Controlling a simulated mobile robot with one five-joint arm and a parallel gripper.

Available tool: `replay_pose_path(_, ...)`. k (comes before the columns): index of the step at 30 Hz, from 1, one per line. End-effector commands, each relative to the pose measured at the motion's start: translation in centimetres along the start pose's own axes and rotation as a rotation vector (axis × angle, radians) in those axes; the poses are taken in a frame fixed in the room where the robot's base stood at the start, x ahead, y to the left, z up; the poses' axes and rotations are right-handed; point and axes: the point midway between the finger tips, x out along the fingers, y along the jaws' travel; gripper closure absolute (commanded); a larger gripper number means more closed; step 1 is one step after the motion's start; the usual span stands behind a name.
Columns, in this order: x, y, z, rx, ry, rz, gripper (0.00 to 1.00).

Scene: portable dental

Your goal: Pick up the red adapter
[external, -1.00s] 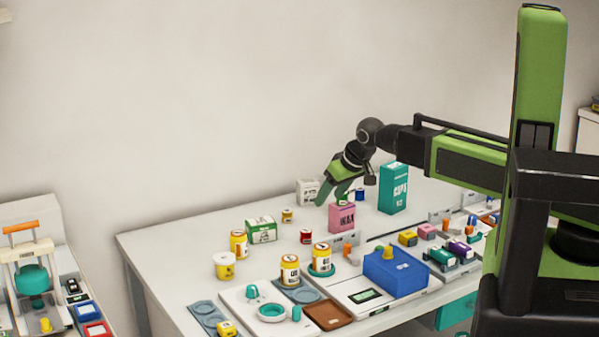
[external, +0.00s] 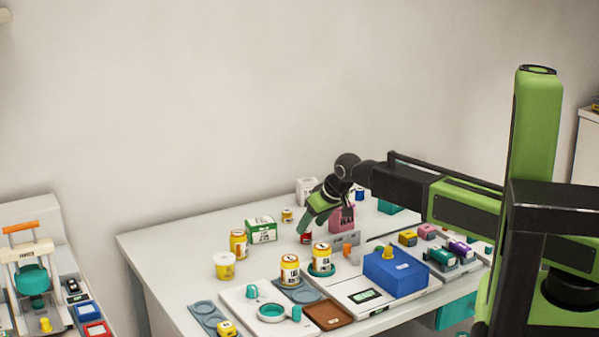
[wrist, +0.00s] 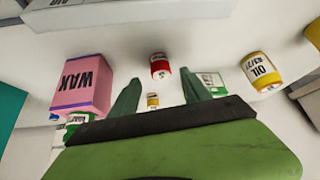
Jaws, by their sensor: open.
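The red adapter is a small red cylinder with a pale label (external: 306,238). It stands on the white table, left of the pink WAX box (external: 346,218), and its upper part is partly hidden by my gripper. My gripper (external: 303,225) is open, with its green fingers pointing down over the red adapter. In the wrist view the red adapter (wrist: 160,66) shows between and beyond the two fingertips (wrist: 158,82). I see nothing between the fingers, and I cannot tell how far they are from the adapter.
The WAX box (wrist: 82,82) stands close beside one finger. A green-and-white box (external: 262,230) and yellow jars (external: 239,243) stand to the left. A grey card holder (external: 345,241) and blue box (external: 395,269) are nearer the front. The table's left corner is clear.

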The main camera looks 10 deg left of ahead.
Motion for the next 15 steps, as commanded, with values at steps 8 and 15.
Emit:
replay_pose_path(8, 4.6, -0.2, 0.1, 0.0, 0.0, 0.0, 0.44)
replay_pose_path(15, 4.2, -0.2, 0.0, 0.0, 0.0, 0.0, 0.52)
